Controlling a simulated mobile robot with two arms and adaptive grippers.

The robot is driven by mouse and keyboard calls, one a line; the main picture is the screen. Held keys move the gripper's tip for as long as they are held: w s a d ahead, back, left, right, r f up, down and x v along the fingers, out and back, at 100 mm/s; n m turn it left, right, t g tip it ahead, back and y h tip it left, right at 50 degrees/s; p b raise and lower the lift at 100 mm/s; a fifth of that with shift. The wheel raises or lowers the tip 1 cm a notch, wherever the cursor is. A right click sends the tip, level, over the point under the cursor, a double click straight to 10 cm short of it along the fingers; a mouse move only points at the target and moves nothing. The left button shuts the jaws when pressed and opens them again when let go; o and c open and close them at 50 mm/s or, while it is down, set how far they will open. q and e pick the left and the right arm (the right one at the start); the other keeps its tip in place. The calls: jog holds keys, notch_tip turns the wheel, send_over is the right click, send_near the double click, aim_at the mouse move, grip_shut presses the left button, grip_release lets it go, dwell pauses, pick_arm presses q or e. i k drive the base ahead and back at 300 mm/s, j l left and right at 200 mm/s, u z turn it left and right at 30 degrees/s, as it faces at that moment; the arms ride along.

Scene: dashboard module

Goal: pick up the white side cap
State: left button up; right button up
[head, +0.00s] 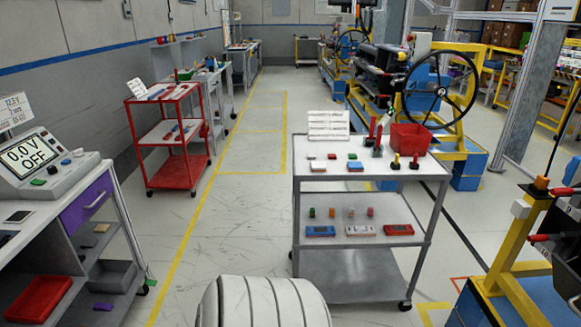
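I cannot identify the white side cap for sure. A small pale piece (318,167) lies on the top shelf of the grey cart (430,168), at the front left, among small red, green and blue parts. A white block (520,209) also shows on the yellow and blue stand (510,260) at the right edge. Both are too small to tell exactly what they are. Neither of my grippers is in view.
The cart also carries a red bin (410,138) and a white sign (328,123). A workbench with a display (35,158) stands at the left, a red cart (172,135) behind it. The floor (220,240) between the bench and grey cart is clear.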

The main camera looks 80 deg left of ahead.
aim_at(315, 166)
jog(key=u, duration=2.35)
